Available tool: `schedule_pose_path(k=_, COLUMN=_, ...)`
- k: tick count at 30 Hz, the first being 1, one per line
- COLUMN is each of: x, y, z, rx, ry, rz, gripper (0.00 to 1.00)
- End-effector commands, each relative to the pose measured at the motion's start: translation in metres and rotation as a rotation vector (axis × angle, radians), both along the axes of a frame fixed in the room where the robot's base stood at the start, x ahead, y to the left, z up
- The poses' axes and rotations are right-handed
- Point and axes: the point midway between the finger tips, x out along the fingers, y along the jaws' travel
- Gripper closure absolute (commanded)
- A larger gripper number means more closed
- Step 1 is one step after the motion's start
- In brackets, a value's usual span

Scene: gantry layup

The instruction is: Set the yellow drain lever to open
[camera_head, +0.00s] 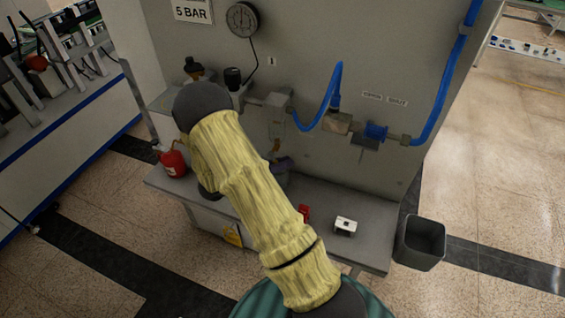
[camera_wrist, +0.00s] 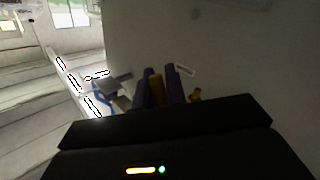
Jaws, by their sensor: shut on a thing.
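The yellow drain lever (camera_wrist: 157,91) shows in the wrist view as an upright yellow-orange bar between the two dark purple fingers of my gripper (camera_wrist: 161,84). The fingers are shut on it. A small orange-brown piece (camera_wrist: 195,95) shows just right of the fingers. In the head view, my arm's yellow sleeve hides most of this area. Part of my dark gripper (camera_head: 283,164) shows past the sleeve, close to the wall and below the pipe fittings. A small orange bit (camera_head: 275,147) shows just above it. I cannot tell the lever's setting.
Blue hose (camera_head: 333,85) and fittings (camera_head: 340,124) run along the wall above. A gauge (camera_head: 242,19) hangs above.

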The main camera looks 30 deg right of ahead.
Motion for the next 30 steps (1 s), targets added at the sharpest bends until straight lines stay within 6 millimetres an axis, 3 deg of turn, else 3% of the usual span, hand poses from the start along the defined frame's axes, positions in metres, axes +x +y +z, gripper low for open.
schedule_pose_path(k=10, x=0.011, y=0.008, z=-0.006, rx=0.197, ry=-0.254, rz=0.001, gripper=1.0)
schedule_pose_path(k=20, x=0.012, y=0.009, z=-0.008, rx=0.214, ry=-0.277, rz=0.001, gripper=1.0)
schedule_pose_path(k=21, x=0.012, y=0.009, z=-0.008, rx=0.214, ry=-0.277, rz=0.001, gripper=0.81)
schedule_pose_path(k=24, x=0.012, y=0.009, z=-0.008, rx=0.214, ry=-0.276, rz=0.001, gripper=0.66)
schedule_pose_path(k=30, x=0.011, y=0.009, z=-0.008, rx=0.214, ry=-0.275, rz=0.0, gripper=0.66)
